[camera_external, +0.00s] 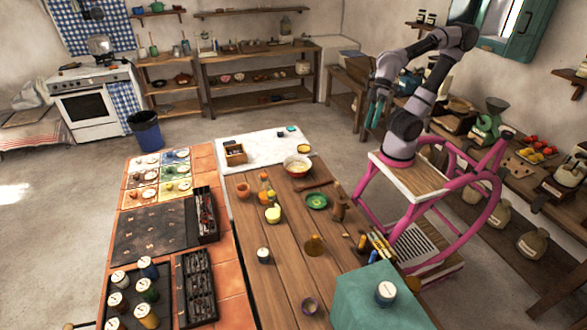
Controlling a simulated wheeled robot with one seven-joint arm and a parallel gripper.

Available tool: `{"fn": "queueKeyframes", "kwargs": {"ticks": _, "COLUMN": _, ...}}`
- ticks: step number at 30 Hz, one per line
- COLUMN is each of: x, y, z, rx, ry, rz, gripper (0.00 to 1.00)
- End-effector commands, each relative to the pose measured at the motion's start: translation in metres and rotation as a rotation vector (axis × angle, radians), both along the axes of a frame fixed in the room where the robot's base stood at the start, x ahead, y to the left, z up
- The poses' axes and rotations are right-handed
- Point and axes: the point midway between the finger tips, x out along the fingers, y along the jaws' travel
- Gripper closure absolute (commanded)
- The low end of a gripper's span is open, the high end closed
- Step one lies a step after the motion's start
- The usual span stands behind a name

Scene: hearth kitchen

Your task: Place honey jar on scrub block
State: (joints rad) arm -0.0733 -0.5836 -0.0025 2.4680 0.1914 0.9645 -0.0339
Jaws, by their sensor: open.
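My gripper (373,118) hangs open and empty, fingers pointing down, beyond the right side of the wooden table (275,285) and well apart from everything on it. A small amber jar (314,246) stands upright on the table's planks; it looks like the honey jar, but its label is too small to read. I cannot pick out the scrub block for sure. A small blue-green block (292,129) lies on the white slab at the far end, and it may be that.
A white bowl (298,166), a green dish (316,201) and a brown mill (339,207) stand between my gripper and the table's middle. Bare planks surround the amber jar.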

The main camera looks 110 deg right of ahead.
Motion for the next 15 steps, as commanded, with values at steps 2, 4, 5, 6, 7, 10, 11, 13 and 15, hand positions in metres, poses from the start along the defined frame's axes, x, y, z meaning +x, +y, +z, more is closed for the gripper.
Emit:
{"fn": "queueKeyframes", "kwargs": {"ticks": 2, "x": -0.008, "y": -0.023, "z": 0.01, "rx": -0.077, "ry": -0.079, "rz": -0.023, "gripper": 0.02}}
{"fn": "queueKeyframes", "kwargs": {"ticks": 4, "x": -0.013, "y": -0.038, "z": 0.016, "rx": -0.131, "ry": -0.127, "rz": -0.037, "gripper": 0.02}}
{"fn": "queueKeyframes", "kwargs": {"ticks": 5, "x": -0.014, "y": -0.043, "z": 0.018, "rx": -0.148, "ry": -0.142, "rz": -0.041, "gripper": 0.02}}
{"fn": "queueKeyframes", "kwargs": {"ticks": 6, "x": -0.016, "y": -0.047, "z": 0.019, "rx": -0.166, "ry": -0.156, "rz": -0.045, "gripper": 0.02}}
{"fn": "queueKeyframes", "kwargs": {"ticks": 7, "x": -0.017, "y": -0.05, "z": 0.02, "rx": -0.176, "ry": -0.164, "rz": -0.048, "gripper": 0.02}}
{"fn": "queueKeyframes", "kwargs": {"ticks": 10, "x": -0.018, "y": -0.054, "z": 0.022, "rx": -0.192, "ry": -0.176, "rz": -0.052, "gripper": 0.02}}
{"fn": "queueKeyframes", "kwargs": {"ticks": 11, "x": -0.018, "y": -0.054, "z": 0.022, "rx": -0.193, "ry": -0.175, "rz": -0.052, "gripper": 0.02}}
{"fn": "queueKeyframes", "kwargs": {"ticks": 13, "x": -0.018, "y": -0.054, "z": 0.022, "rx": -0.193, "ry": -0.174, "rz": -0.052, "gripper": 0.02}}
{"fn": "queueKeyframes", "kwargs": {"ticks": 15, "x": -0.018, "y": -0.054, "z": 0.022, "rx": -0.192, "ry": -0.175, "rz": -0.051, "gripper": 0.02}}
